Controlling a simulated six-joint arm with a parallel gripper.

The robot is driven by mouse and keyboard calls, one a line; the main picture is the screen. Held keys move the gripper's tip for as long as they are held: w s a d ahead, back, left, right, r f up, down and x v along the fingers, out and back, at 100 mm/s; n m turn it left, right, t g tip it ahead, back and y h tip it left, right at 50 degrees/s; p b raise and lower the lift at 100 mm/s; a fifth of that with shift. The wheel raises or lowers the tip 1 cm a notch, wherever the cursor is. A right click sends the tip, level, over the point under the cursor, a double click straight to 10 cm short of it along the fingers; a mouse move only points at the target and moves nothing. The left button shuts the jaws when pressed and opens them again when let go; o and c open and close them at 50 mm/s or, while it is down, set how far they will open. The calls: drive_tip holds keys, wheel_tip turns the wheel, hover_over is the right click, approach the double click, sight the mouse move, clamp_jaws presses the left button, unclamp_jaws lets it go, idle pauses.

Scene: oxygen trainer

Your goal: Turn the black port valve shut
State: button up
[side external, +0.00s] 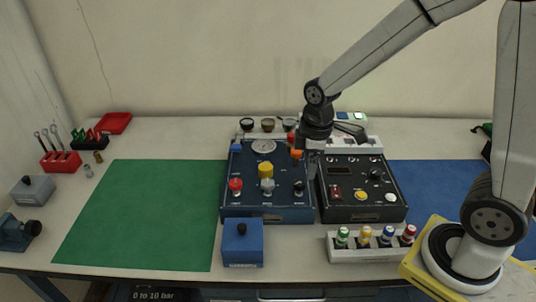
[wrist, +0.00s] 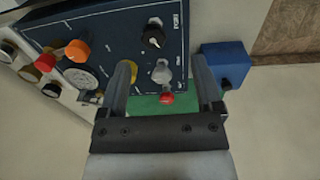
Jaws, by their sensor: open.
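The black port valve (side external: 299,187) is a small round knob at the right of the blue panel (side external: 270,211). In the wrist view the black port valve (wrist: 153,37) has a white pointer mark and sits beside the PORT label. My gripper (wrist: 161,62) is open and empty, its two fingers spread wide. The valve lies beyond the fingertips and apart from them. In the side view the wrist is above the right back part of the blue panel, and the fingers are hard to make out.
On the blue panel stand a red knob (side external: 235,185), a yellow knob (side external: 265,170), a grey knob (side external: 267,186) and a gauge (side external: 263,146). A black panel (side external: 362,212) adjoins it at right. A blue box (side external: 242,246) stands in front. The green mat (side external: 140,215) is clear.

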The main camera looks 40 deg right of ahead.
sight(300, 182)
drive_tip(key=shift+w+r+n+g, duration=0.1)
drive_tip(key=shift+w+n+g, duration=0.05)
drive_tip(key=shift+w+n, duration=0.55)
drive_tip(key=shift+w+r+n+g, duration=0.15)
drive_tip(key=shift+w+n, duration=0.2)
drive_tip(key=shift+n, duration=0.55)
drive_tip(key=shift+f, duration=0.1)
drive_tip(key=shift+f, duration=3.85)
clamp_jaws()
